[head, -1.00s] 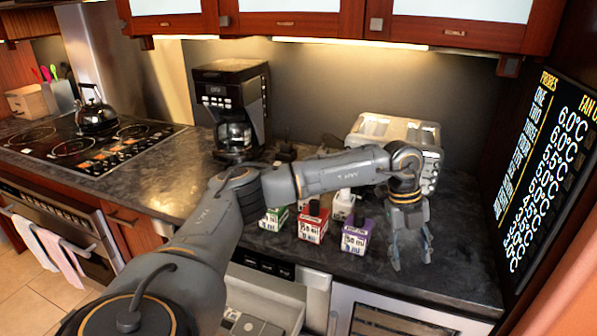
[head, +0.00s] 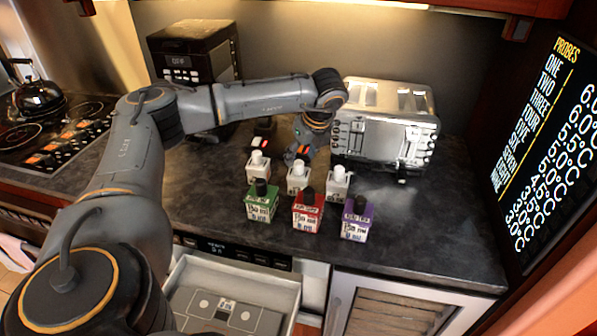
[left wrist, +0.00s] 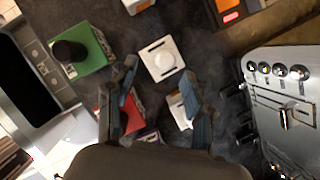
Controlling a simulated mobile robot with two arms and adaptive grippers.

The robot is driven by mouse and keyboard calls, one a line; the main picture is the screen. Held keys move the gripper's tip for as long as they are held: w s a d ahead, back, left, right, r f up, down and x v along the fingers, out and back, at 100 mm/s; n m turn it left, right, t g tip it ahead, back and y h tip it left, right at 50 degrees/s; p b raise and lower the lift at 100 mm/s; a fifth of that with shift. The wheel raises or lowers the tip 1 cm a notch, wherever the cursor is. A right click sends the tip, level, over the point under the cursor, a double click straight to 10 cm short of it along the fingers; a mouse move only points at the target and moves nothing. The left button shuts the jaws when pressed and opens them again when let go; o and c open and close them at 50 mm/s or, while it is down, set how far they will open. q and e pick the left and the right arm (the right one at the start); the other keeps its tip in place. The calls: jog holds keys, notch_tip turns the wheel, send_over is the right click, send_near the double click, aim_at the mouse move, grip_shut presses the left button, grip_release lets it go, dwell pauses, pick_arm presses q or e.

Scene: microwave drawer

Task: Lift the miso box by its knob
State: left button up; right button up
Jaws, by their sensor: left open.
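Six small boxes with knobs stand on the counter in two rows. The front row is a green box (head: 262,208), a red box (head: 307,218) and a purple box (head: 356,225), all with black knobs. Behind them are a left white box (head: 258,172), a middle white box (head: 297,183) and a right white box (head: 338,188), with white knobs. I cannot read which is miso. My left gripper (head: 300,155) is open and points down just behind the middle white box. In the left wrist view its parted fingers (left wrist: 157,82) are near a white box (left wrist: 161,60). My right gripper is not in view.
A silver toaster (head: 388,120) stands close to the right of the gripper. A coffee maker (head: 190,55) is at the back left. Small items with orange-red patches (head: 262,142) lie behind the boxes. An open drawer (head: 285,290) juts out below the counter. The front right counter is clear.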

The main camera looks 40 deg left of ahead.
aim_at(299, 162)
pick_arm(q)
jog(key=shift+a+f, duration=0.3)
jog(key=shift+f, duration=0.05)
jog(key=shift+w+a+f+p, duration=0.35)
jog(key=shift+f+p, duration=0.3)
jog(key=shift+p, duration=0.25)
jog(key=x, duration=0.3)
jog(key=shift+w+d+p, duration=0.1)
jog(key=shift+w+p, duration=0.05)
jog(key=shift+p, duration=0.25)
jog(key=shift+f, duration=0.25)
jog(key=shift+c, duration=0.2)
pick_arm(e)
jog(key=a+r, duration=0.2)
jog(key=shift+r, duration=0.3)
pick_arm(q)
jog(key=shift+r, duration=0.1)
grip_shut()
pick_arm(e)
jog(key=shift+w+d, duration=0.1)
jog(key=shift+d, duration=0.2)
